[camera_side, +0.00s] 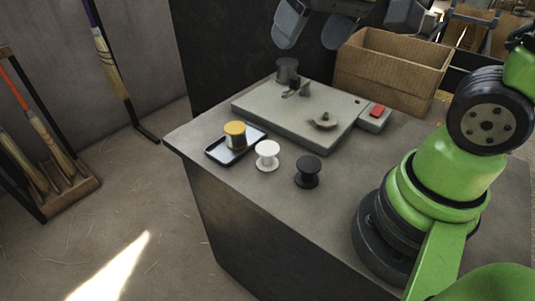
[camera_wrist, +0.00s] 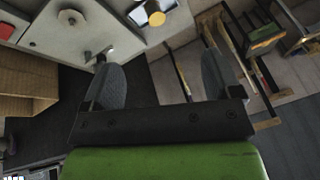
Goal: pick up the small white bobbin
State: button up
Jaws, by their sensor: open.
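The small white bobbin (camera_side: 267,156) stands upright on the grey table (camera_side: 236,172), between a black bobbin (camera_side: 308,171) on its right and a small dark tray (camera_side: 212,153) on its left. A spool with a yellow top (camera_side: 235,134) stands in that tray. My gripper (camera_side: 318,30) is open and empty, high above the far end of the table, well away from the white bobbin. In the wrist view my gripper's two fingers (camera_wrist: 163,82) are spread apart with nothing between them. I cannot make out the white bobbin in the wrist view.
A grey machine plate (camera_side: 290,118) with metal fittings lies behind the bobbins. A box with a red button (camera_side: 376,112) sits at its right. A cardboard box (camera_side: 393,70) stands beyond the table. Brooms (camera_side: 108,60) lean at the left. The table's front is clear.

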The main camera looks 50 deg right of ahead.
jog(key=w+d+f+g, duration=0.1)
jog(key=w+f+g, duration=0.2)
jog(key=w+f, duration=0.6)
jog(key=n+g+h, duration=0.1)
jog(key=g, duration=0.1)
send_over(267, 148)
jog(key=f, duration=1.2)
jog(key=shift+w+d, duration=0.2)
jog(key=shift+s+a+f, duration=0.1)
jog(key=shift+f, duration=1.3)
jog(key=shift+s+f, duration=0.1)
jog(key=shift+f, duration=1.3)
jog(key=c, duration=1)
